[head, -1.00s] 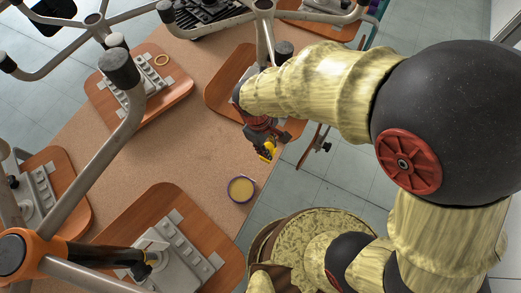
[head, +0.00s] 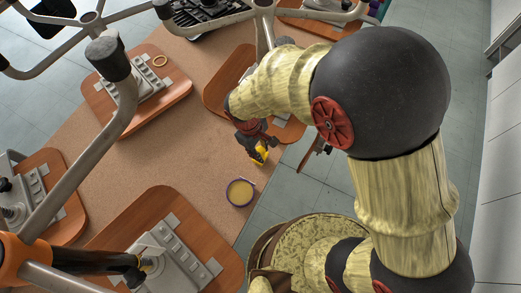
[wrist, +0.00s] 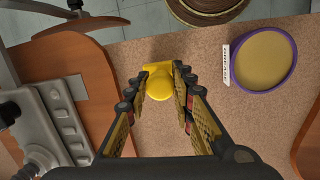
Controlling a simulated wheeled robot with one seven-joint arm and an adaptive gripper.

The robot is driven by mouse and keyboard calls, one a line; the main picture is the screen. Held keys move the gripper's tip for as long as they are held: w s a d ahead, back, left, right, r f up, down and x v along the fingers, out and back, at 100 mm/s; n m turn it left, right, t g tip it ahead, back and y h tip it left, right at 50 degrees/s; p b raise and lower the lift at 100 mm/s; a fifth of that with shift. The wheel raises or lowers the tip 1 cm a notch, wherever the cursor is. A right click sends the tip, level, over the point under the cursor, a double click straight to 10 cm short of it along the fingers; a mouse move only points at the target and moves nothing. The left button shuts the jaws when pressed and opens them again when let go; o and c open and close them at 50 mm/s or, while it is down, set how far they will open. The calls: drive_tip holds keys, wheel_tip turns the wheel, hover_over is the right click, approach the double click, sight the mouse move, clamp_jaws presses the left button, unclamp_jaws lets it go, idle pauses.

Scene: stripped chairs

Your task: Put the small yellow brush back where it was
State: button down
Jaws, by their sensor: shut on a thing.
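The small yellow brush (wrist: 158,86) is between the fingers of my gripper (wrist: 164,74) in the wrist view, and the gripper is shut on it.
Wooden chair seats with grey metal mechanisms (head: 137,90) lie around the board (head: 190,155). Grey chair-base legs (head: 110,150) rise at the left. The middle of the board is clear.

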drive_tip(key=shift+f, duration=0.15)
drive_tip(key=c, duration=1.5)
unclamp_jaws()
wheel_tip(320, 180, up, 12)
drive_tip(key=a+p, duration=0.2)
drive_tip(key=p, duration=0.1)
drive_tip(key=shift+p, duration=0.3)
drive_tip(key=shift+s, duration=0.1)
